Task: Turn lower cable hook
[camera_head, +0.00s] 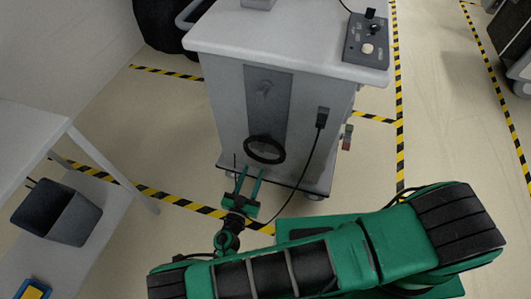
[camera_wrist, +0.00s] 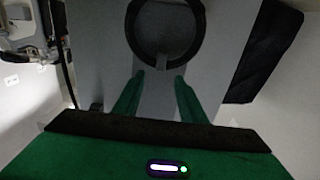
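A white cart (camera_head: 225,110) stands ahead with a grey recessed panel on its near side. A grey upper hook (camera_head: 264,87) is on that panel. A black ring, likely a cable coil (camera_head: 268,162), hangs lower down; it also fills the top of the wrist view (camera_wrist: 131,25). A small grey tab, seemingly the lower cable hook (camera_wrist: 163,58), crosses the ring's bottom in the wrist view. My gripper (camera_head: 252,172) is open and empty, its green fingers just below the ring. In the wrist view, the fingertips (camera_wrist: 159,76) lie either side of the tab's line, apparently apart from it.
A black cable (camera_head: 305,160) runs from a plug (camera_head: 322,118) on the cart down to the floor beside my arm. A control box (camera_head: 366,38) sits on the cart top. A white table (camera_head: 35,125) and dark bin (camera_head: 57,212) stand left. Striped tape marks the floor.

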